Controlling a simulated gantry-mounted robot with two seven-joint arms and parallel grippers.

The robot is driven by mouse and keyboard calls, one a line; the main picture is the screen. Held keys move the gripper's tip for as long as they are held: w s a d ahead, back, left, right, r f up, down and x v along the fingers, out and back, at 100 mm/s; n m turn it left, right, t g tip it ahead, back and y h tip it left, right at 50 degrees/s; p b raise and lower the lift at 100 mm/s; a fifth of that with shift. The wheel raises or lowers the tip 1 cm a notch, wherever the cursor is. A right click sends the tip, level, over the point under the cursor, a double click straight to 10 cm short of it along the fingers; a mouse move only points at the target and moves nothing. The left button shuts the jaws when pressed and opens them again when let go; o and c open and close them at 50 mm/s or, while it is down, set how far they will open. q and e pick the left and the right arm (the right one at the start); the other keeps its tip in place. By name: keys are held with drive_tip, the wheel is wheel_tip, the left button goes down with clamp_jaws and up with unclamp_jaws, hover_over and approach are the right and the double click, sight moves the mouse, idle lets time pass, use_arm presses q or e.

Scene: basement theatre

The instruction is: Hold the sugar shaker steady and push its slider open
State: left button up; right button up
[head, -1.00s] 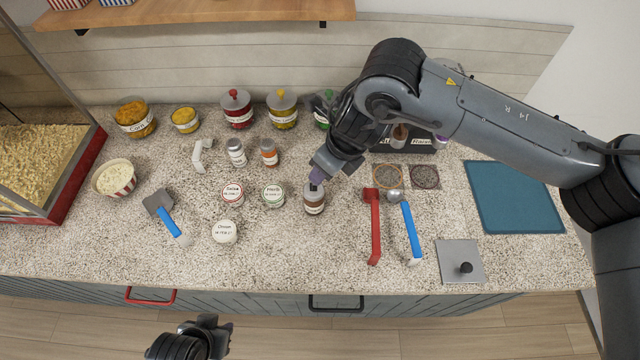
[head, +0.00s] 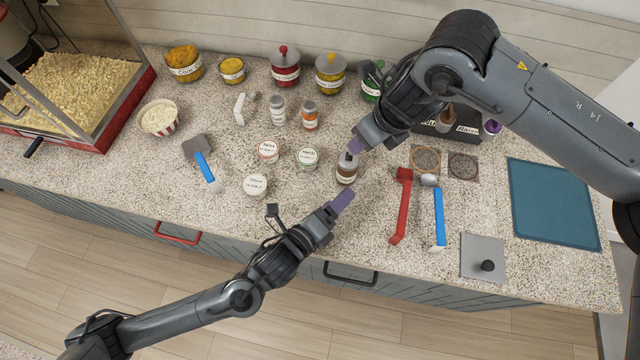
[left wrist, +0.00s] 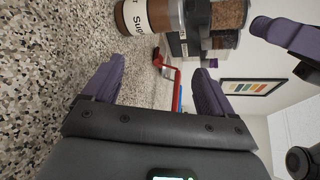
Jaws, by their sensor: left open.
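The sugar shaker (head: 346,172), brown with a white label and dark top, stands upright on the speckled counter. In the left wrist view the shaker (left wrist: 136,16) appears sideways at the top edge, partly cut off, its label reading "Sug". My left gripper (head: 344,198) is just in front of the shaker, below it in the head view. Its purple fingers (left wrist: 155,75) are apart with nothing between them, and the shaker is beyond the tips. My right gripper (head: 357,146) is right at the shaker's top; I cannot tell whether it touches. Its jaw gap and the slider are not clear.
A red-handled tool (head: 401,207) and a blue-handled scoop (head: 439,217) lie right of the shaker. Small tubs (head: 307,158) stand to its left, with a white-lidded one (head: 255,186) nearer the front. Lidded jars (head: 330,75) line the back. The counter's front strip is clear.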

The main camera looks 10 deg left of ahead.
sight(352, 161)
use_arm(q)
drive_tip(key=w+a+m+h, duration=0.1)
drive_tip(key=m, duration=0.3)
drive_tip(key=w+a+m+h, duration=0.1)
drive_tip(key=m, duration=0.3)
drive_tip(key=w+a+f+m+h, duration=0.1)
drive_tip(key=w+m, duration=0.1)
drive_tip(key=m, duration=0.3)
drive_tip(key=shift+t, duration=0.3)
drive_tip(key=shift+w+a+m+h, duration=0.35)
drive_tip(key=shift+a+m+h, duration=0.05)
drive_tip(key=shift+m, duration=0.7)
drive_tip(key=shift+w+f+m, duration=0.1)
drive_tip(key=shift+w+m, duration=0.05)
drive_tip(key=shift+m, duration=0.15)
drive_tip(key=x, duration=1)
drive_tip(key=shift+w+d, duration=0.1)
drive_tip(key=shift+w, duration=0.05)
drive_tip(key=shift+c, duration=0.3)
drive_tip(key=c, duration=1.1)
drive_tip(key=shift+o, duration=0.2)
